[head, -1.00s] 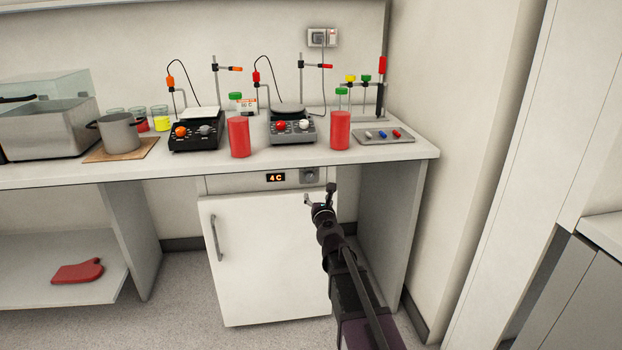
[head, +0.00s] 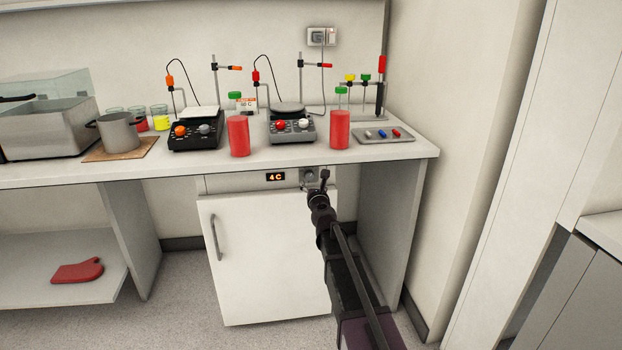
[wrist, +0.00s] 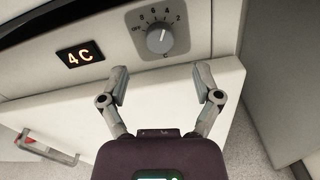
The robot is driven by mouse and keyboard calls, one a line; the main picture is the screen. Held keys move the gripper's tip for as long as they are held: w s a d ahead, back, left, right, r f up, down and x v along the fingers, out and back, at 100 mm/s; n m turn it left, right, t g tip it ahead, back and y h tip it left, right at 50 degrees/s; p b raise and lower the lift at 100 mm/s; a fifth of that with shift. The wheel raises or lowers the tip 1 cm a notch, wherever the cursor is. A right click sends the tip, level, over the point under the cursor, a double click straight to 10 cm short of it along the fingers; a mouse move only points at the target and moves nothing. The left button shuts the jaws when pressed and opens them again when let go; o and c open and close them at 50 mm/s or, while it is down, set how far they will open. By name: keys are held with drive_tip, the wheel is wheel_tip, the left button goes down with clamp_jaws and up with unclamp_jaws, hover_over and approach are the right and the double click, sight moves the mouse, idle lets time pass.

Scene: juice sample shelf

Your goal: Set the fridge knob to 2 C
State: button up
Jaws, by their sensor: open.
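The fridge (head: 265,265) stands under the bench with its door shut. Its display (head: 275,177) reads 4 C; it also shows in the wrist view (wrist: 80,55). The fridge knob (wrist: 159,40) is a round grey dial on a square plate marked OFF, 8, 6, 4, 2, with its white pointer line up and slightly right, near the 4. In the head view the knob (head: 309,174) is partly hidden by my gripper (head: 316,182). In the wrist view my gripper (wrist: 161,85) is open and empty, its fingertips just below the knob plate and apart from the knob.
The bench top (head: 285,156) overhangs just above the knob panel. Red bottles (head: 239,136) with green caps stand near its front edge. The bench's right side panel (head: 385,220) is close to my arm. The floor to the left is clear.

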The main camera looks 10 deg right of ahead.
sight(310, 176)
drive_tip(key=shift+w, duration=3.05)
clamp_jaws()
drive_tip(key=shift+d, duration=0.25)
drive_tip(key=shift+a, duration=0.2)
